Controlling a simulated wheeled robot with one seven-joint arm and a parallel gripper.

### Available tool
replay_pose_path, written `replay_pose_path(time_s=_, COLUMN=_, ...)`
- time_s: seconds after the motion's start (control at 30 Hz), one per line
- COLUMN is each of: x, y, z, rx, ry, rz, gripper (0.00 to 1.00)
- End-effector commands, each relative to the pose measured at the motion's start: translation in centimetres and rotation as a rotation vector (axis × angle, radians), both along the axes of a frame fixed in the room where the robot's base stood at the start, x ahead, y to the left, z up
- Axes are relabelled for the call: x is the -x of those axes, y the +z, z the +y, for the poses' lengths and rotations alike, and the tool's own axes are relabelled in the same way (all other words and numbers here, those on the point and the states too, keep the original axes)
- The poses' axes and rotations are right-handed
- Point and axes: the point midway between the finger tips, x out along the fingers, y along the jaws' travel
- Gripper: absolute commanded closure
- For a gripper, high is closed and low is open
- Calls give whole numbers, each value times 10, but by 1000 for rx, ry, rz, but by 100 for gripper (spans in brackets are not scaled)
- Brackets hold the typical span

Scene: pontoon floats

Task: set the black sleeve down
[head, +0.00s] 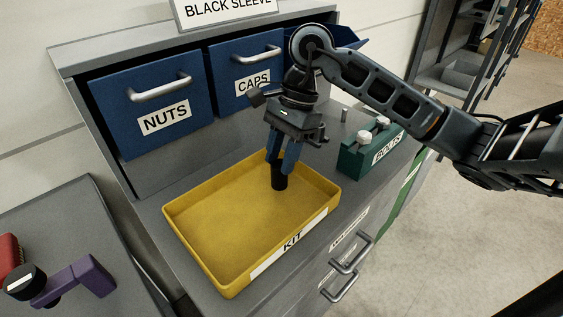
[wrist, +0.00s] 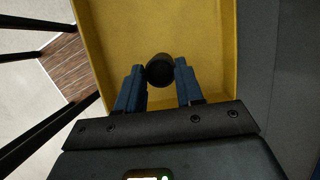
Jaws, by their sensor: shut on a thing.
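The black sleeve (head: 279,183) is a short dark cylinder. My gripper (head: 281,166) is shut on it, with blue fingers on both sides, and points downward. The sleeve is over the right part of the yellow tray labelled KIT (head: 205,275). I cannot tell whether its lower end touches the tray floor. In the wrist view the sleeve (wrist: 159,70) sits between the two fingertips (wrist: 160,76), with the yellow tray floor behind it. The rest of the tray is empty.
Blue drawers labelled NUTS (head: 135,125) and CAPS (head: 230,98) stand behind the tray. A green block labelled BOLTS (head: 360,165) with silver bolts is to the right. A purple object (head: 95,278) and a red one (head: 9,253) lie at the left on a grey surface.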

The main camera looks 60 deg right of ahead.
Motion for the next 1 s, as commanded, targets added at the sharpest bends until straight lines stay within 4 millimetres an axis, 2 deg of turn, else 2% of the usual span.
replay_pose_path(time_s=0.23, x=0, y=-28, z=1, rx=-2, ry=-2, rz=1, gripper=93)
replay_pose_path(time_s=0.67, x=0, y=-34, z=0, rx=0, ry=0, rz=1, gripper=93)
replay_pose_path(time_s=0.7, x=0, y=-33, z=0, rx=0, ry=0, rz=1, gripper=62)
replay_pose_path(time_s=0.93, x=0, y=-32, z=0, rx=0, ry=0, rz=1, gripper=40)
replay_pose_path(time_s=1.0, x=0, y=-32, z=0, rx=0, ry=0, rz=1, gripper=38)
